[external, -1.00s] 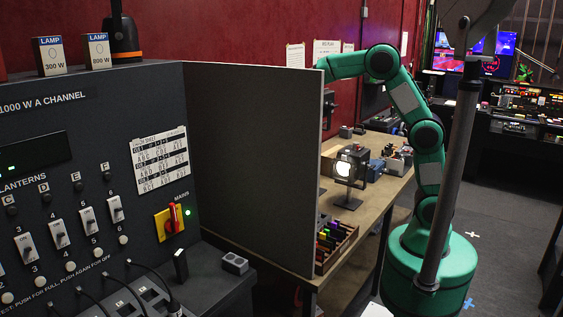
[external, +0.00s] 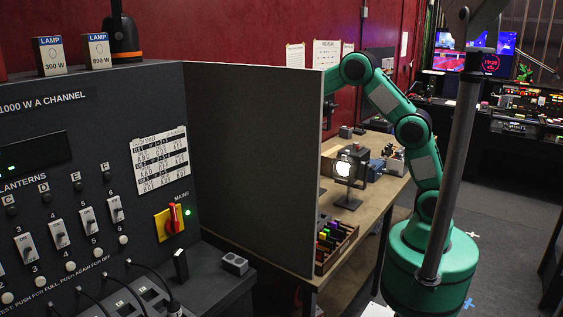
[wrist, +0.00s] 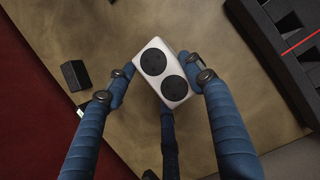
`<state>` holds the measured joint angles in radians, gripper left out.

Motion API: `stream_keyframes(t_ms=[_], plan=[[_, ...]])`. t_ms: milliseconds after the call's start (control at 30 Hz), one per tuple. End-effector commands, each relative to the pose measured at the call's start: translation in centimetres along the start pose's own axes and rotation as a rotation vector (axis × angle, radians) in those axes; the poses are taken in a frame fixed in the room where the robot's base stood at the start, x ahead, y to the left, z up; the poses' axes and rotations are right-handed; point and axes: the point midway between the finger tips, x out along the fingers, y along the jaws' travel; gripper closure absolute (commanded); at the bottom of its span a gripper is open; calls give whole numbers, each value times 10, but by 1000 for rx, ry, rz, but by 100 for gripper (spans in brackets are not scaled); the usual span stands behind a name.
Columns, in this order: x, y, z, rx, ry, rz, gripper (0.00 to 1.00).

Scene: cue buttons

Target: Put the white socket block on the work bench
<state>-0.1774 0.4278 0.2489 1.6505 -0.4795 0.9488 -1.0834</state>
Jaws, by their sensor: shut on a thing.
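The white socket block (wrist: 162,72) has two round black sockets on its face. In the wrist view it sits between the fingers of my gripper (wrist: 160,83), which are shut on its two sides. The work bench (wrist: 125,35) shows as a brown wooden top below the block. I cannot tell whether the block touches it. In the external view the work bench (external: 377,205) runs back along the red wall. There the grey partition hides my gripper and the block.
A small black block (wrist: 75,75) lies on the bench left of my gripper. A dark slotted rack (wrist: 285,45) is at the upper right. In the external view a lit lamp (external: 345,168) stands on the bench beyond the grey partition (external: 255,160). Bare wood lies around the held block.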

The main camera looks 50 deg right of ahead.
Motion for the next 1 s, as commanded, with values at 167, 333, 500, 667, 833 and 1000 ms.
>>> stream_keyframes(t_ms=[167, 333, 500, 667, 833, 1000], plan=[[0, 0, 0, 0, 0, 1, 77], [3, 0, -1, -1, 0, 0, 77], [20, 0, -8, -1, 0, -2, 77], [42, 0, -17, -2, 0, -1, 77], [56, 1, -23, -1, 0, 1, 77], [57, 1, -24, 0, 0, 2, 77]])
